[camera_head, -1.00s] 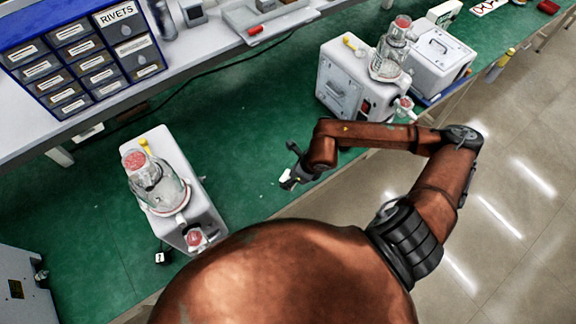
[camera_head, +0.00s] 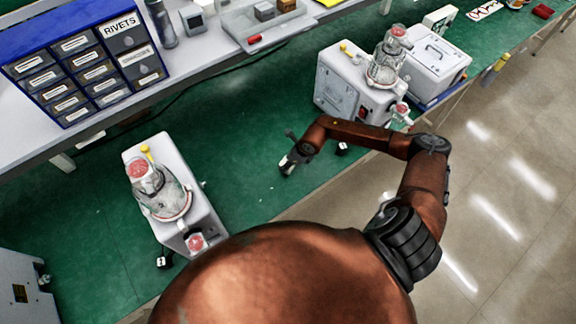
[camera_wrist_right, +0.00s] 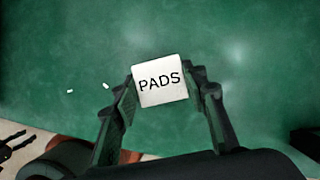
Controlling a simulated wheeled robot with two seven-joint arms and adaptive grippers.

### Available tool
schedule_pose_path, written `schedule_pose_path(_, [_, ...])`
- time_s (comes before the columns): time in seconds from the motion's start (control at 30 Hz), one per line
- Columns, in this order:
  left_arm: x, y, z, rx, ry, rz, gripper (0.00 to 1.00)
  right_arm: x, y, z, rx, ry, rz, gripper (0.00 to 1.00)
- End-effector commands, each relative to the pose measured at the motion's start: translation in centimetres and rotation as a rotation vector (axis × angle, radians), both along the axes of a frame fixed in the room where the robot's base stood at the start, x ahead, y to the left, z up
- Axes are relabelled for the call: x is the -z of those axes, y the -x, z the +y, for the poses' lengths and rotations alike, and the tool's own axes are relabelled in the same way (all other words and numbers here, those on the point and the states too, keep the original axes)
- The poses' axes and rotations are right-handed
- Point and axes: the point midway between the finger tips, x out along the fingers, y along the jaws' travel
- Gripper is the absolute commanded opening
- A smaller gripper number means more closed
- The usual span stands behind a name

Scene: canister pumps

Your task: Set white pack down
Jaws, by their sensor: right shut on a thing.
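The white pack, a small square block marked "PADS" (camera_wrist_right: 161,80), is between the fingertips of my right gripper (camera_wrist_right: 164,88) in the right wrist view. Both fingers touch its sides and are shut on it. Green bench top shows behind it; I cannot tell whether the pack touches the bench. In the head view my right gripper (camera_head: 288,166) points down over the green bench (camera_head: 255,185), between the two canister pumps. The pack is mostly hidden by the gripper there. My left gripper does not show in the head view.
One canister pump (camera_head: 182,190) stands left and another (camera_head: 345,85) stands back right, beside a white case (camera_head: 438,68). A blue drawer cabinet (camera_head: 85,70) is on the shelf behind. The bench around my right gripper is mostly clear.

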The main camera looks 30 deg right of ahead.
Motion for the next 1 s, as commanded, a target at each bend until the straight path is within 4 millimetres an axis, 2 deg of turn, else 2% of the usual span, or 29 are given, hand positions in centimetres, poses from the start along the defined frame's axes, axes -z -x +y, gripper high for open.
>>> schedule_pose_path(0.2, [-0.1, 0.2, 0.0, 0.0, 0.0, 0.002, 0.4, 2.9, -0.2, -0.1, 0.003, -0.001, 0.001, 0.14])
schedule_pose_path(0.6, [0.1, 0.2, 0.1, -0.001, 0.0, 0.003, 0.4, 3.5, -0.1, -0.1, 0.001, 0.0, 0.0, 0.14])
schedule_pose_path(0.63, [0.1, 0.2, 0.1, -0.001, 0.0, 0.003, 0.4, 3.5, -0.1, -0.1, 0.001, 0.001, 0.001, 0.42])
schedule_pose_path(0.87, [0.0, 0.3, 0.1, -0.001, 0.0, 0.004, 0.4, 3.4, -0.1, -0.1, 0.001, 0.001, 0.001, 0.57])
schedule_pose_path(1.0, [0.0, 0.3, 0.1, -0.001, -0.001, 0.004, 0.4, 3.4, -0.1, -0.1, 0.001, 0.001, 0.001, 0.57])
